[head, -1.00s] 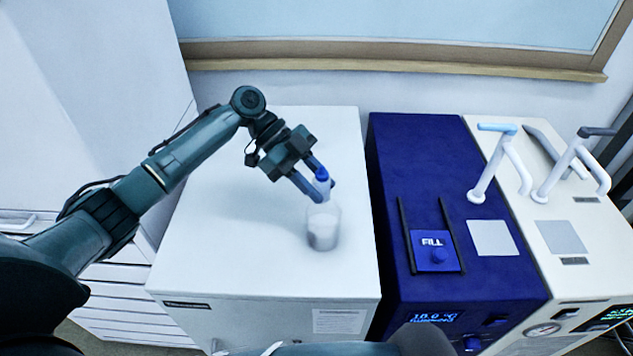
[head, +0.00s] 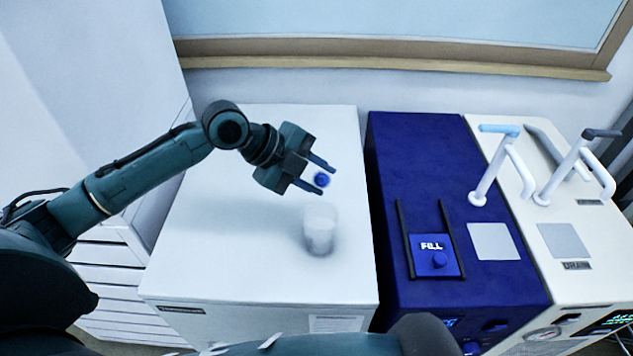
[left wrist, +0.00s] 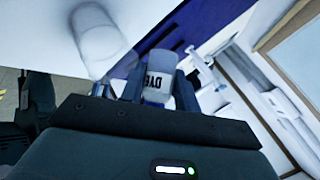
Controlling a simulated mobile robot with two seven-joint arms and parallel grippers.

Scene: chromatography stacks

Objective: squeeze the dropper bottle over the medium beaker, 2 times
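My left gripper (head: 318,176) is shut on the dropper bottle, with a finger on each side of it. In the head view only the bottle's blue cap (head: 321,180) shows, turned toward the camera; its body is hidden. The left wrist view shows its pale body (left wrist: 158,72) with dark "DYE" lettering. The beaker (head: 320,230), clear with whitish contents low down, stands on the white cabinet top, just below the cap in the picture and apart from it. It also shows in the left wrist view (left wrist: 98,40). My right gripper is out of view.
The white cabinet top (head: 235,220) is otherwise clear. To its right stands a dark blue unit (head: 410,150) with a FILL panel (head: 434,256), then a cream unit with upright spouts (head: 495,165). A wall with a wooden ledge (head: 400,60) is behind.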

